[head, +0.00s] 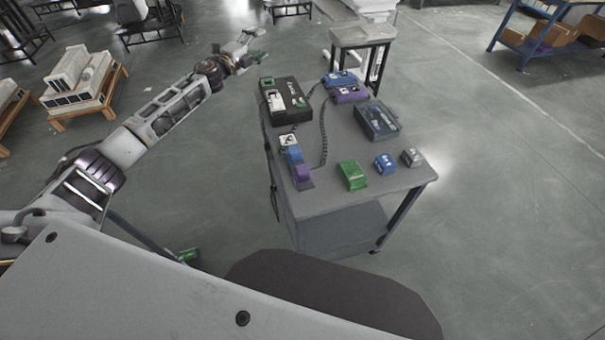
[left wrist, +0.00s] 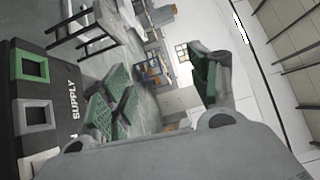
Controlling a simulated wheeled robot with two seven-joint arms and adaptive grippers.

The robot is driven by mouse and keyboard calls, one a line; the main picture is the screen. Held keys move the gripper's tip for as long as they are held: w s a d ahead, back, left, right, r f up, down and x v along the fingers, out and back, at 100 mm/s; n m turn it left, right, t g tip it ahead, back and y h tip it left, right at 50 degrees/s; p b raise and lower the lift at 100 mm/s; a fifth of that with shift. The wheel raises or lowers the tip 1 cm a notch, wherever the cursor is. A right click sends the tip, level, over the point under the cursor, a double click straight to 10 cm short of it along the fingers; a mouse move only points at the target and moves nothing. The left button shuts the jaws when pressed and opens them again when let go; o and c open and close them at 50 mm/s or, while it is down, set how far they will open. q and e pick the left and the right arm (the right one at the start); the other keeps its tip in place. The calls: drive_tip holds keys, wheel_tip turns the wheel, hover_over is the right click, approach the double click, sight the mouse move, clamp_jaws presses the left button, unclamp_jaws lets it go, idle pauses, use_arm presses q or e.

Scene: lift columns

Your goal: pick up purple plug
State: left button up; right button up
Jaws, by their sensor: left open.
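A purple plug (head: 303,172) is near the front left edge of the grey table, at the end of a dark coiled cable. The cable runs back to a purple block (head: 350,94) at the rear of the table. My left gripper (head: 254,47) is open and empty, beyond the table's far left corner and well away from the purple plug. Its green-padded fingers stand wide apart in the left wrist view (left wrist: 160,90). The purple plug does not show in the left wrist view. My right gripper is not in view.
The table (head: 335,145) also bears a black supply box (head: 287,110), a blue block (head: 340,79), a blue plug (head: 294,154), a dark clear-lidded case (head: 378,121), a green block (head: 352,175), a small blue block (head: 385,163) and a grey block (head: 412,157).

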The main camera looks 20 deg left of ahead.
use_arm(q)
drive_tip(key=s+d+r+m+g+h, duration=0.1)
drive_tip(key=s+d+r+m+h, duration=0.25)
drive_tip(key=d+m, duration=0.2)
drive_tip(key=m+g+y, duration=0.2)
drive_tip(key=m+g, duration=1.2)
drive_tip(key=m, duration=0.6)
hover_over(302, 168)
drive_tip(key=s, duration=0.1)
wheel_tip(302, 168, down, 12)
drive_tip(key=s+a+f+y, duration=0.2)
drive_tip(key=a+y, duration=0.1)
drive_tip(key=a, duration=0.1)
drive_tip(key=x, duration=0.8)
drive_tip(key=shift+d+f+p, duration=0.15)
drive_tip(key=shift+f+p, duration=0.15)
drive_tip(key=shift+p, duration=0.05)
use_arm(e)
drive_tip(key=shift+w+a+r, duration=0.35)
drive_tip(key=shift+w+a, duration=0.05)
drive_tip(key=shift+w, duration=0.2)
